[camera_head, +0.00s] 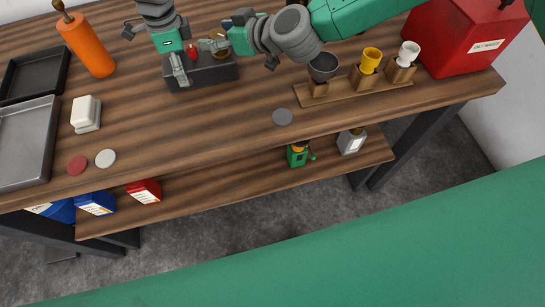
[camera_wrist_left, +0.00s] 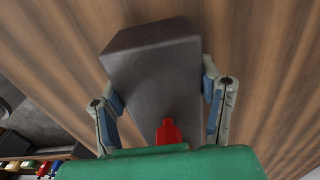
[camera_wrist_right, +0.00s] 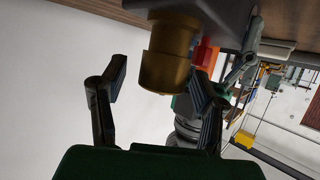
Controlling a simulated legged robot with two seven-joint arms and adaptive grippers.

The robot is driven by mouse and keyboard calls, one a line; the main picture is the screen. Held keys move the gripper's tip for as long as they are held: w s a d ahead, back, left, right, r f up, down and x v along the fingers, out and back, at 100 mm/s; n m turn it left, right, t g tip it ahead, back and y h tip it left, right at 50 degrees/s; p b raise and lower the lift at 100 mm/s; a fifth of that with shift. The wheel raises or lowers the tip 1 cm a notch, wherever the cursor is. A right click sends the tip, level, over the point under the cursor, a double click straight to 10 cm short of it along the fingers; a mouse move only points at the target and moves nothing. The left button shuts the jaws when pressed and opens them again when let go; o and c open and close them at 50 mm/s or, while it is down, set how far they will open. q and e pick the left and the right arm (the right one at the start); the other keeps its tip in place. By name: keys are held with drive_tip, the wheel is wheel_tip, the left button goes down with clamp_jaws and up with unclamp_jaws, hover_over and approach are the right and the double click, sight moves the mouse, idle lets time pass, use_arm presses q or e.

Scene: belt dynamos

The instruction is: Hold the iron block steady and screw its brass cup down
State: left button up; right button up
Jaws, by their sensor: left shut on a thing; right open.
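The dark iron block (camera_head: 203,74) lies on the wooden workbench, and it fills the middle of the left wrist view (camera_wrist_left: 155,65). My left gripper (camera_head: 194,60) is shut on the block, with one finger along each side (camera_wrist_left: 160,90). A small red part (camera_wrist_left: 168,132) shows at the block. The brass cup (camera_wrist_right: 165,65) sits at the block's end, partly hidden in the head view (camera_head: 219,47). My right gripper (camera_wrist_right: 158,82) is open, its fingers on either side of the cup with visible gaps. I cannot tell how far the cup is screwed down.
A wooden rack (camera_head: 340,91) with grey (camera_head: 323,66), yellow (camera_head: 371,59) and white cups (camera_head: 408,53) stands to the right, before a red box (camera_head: 462,38). An orange cylinder (camera_head: 88,45), white block (camera_head: 86,113) and trays (camera_head: 24,145) lie left. The front middle is mostly clear.

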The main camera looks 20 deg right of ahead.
drive_tip(key=v, duration=1.2)
drive_tip(key=s+a+f+n+g, duration=0.1)
drive_tip(key=s+f, duration=0.2)
drive_tip(key=s+a+f+n+g, duration=0.1)
drive_tip(key=s+f, duration=0.2)
drive_tip(key=s+f+g+y, duration=0.1)
drive_tip(key=s+f, duration=0.2)
drive_tip(key=s, duration=0.1)
drive_tip(key=shift+a+n, duration=0.4)
drive_tip(key=shift+n+g, duration=0.6)
drive_tip(key=shift+g, duration=0.1)
drive_tip(key=s+f, duration=0.1)
drive_tip(key=s, duration=0.1)
drive_tip(key=s+f, duration=0.1)
drive_tip(key=s, duration=0.1)
drive_tip(key=s+f, duration=0.1)
drive_tip(key=shift+s+a, duration=0.35)
drive_tip(key=shift+s, duration=0.05)
drive_tip(key=shift+m+g+h, duration=0.4)
drive_tip(key=shift+m+g, duration=0.1)
drive_tip(key=shift+g, duration=0.2)
drive_tip(key=shift+s+d+f, duration=0.25)
drive_tip(key=shift+s+f, duration=0.6)
drive_tip(key=shift+s, duration=0.05)
drive_tip(key=shift+s+d+f, duration=0.3)
drive_tip(key=shift+s+f, duration=0.5)
drive_tip(key=shift+s, duration=0.1)
